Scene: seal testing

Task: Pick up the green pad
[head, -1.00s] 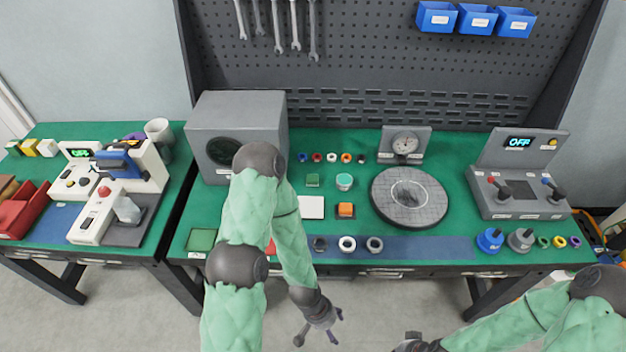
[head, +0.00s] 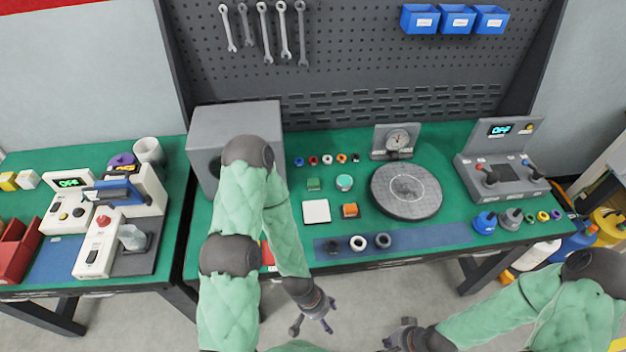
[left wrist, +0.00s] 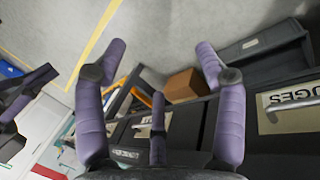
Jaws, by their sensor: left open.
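A small green block (head: 313,184) sits on the right-hand bench, behind a white pad (head: 316,211). A flat green square that showed at the bench's front left earlier is now hidden, apparently behind my left arm. I cannot tell which of the two is the green pad. My left gripper (head: 312,327) is open and empty, hanging in front of the bench edge. Its spread fingers also show in the left wrist view (left wrist: 160,52), with nothing between them. My right gripper (head: 397,337) is low at the bottom, apart from the bench; its jaw state is unclear.
An orange block (head: 350,210), a red pad (head: 267,253) partly behind my arm, and a round dark plate (head: 407,192) are on the bench. A grey box (head: 237,118) stands back left. Dark rings (head: 382,241) lie along the blue front strip (head: 440,237).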

